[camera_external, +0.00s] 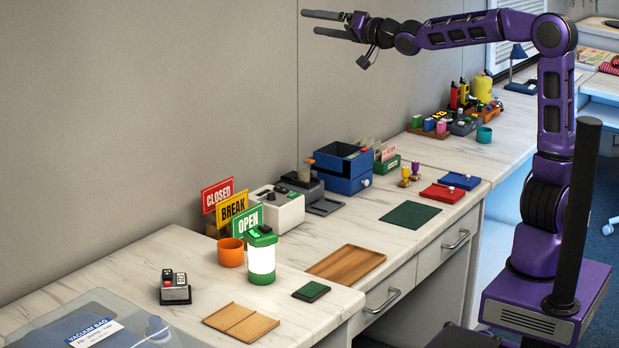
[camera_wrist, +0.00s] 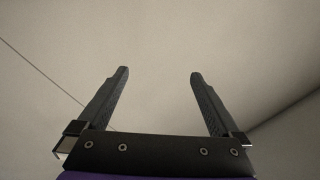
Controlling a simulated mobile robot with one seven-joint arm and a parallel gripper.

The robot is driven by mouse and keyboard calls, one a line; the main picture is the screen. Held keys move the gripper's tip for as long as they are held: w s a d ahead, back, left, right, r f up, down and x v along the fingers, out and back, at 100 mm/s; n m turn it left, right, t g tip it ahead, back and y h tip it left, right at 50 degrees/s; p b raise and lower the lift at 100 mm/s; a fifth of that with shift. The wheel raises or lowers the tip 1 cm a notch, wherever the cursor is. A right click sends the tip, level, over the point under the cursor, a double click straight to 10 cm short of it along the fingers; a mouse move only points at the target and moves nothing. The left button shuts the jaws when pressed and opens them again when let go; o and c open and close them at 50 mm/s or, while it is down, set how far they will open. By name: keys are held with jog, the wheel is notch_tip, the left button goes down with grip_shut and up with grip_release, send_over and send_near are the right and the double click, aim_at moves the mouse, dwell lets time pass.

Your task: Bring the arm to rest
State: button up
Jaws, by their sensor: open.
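My gripper (camera_external: 322,23) is at the top of the outside view, high above the counter and in front of the grey wall. Its two fingers point left and are spread apart with nothing between them. My purple arm (camera_external: 470,30) stretches left from its column at a raised height and touches nothing. In the wrist view my gripper (camera_wrist: 158,82) shows both fingers wide apart, with only bare wall or ceiling surface behind them.
The wall (camera_external: 150,100) is behind my gripper. The air around the arm is clear.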

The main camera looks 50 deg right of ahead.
jog(key=s+d+f+g+h, duration=0.1)
jog(key=s+d+f+g, duration=0.4)
jog(key=s+f, duration=0.55)
jog(key=s+a+f+n+g, duration=0.1)
jog(key=s+f, duration=0.3)
jog(key=s, duration=0.4)
jog(key=s+a+f+n+g+h, duration=0.1)
jog(key=s+f+g, duration=0.3)
jog(key=s, duration=0.5)
jog(key=s+a+f+n+g+h, duration=0.1)
jog(key=s+a+f+n+g, duration=0.1)
jog(key=s+f, duration=0.4)
jog(key=shift+s+a+f+n+g+b, duration=0.15)
jog(key=shift+s+f+n+g+b, duration=0.2)
jog(key=shift+s+n, duration=0.65)
jog(key=shift+s+r, duration=0.1)
jog(key=shift+s, duration=0.1)
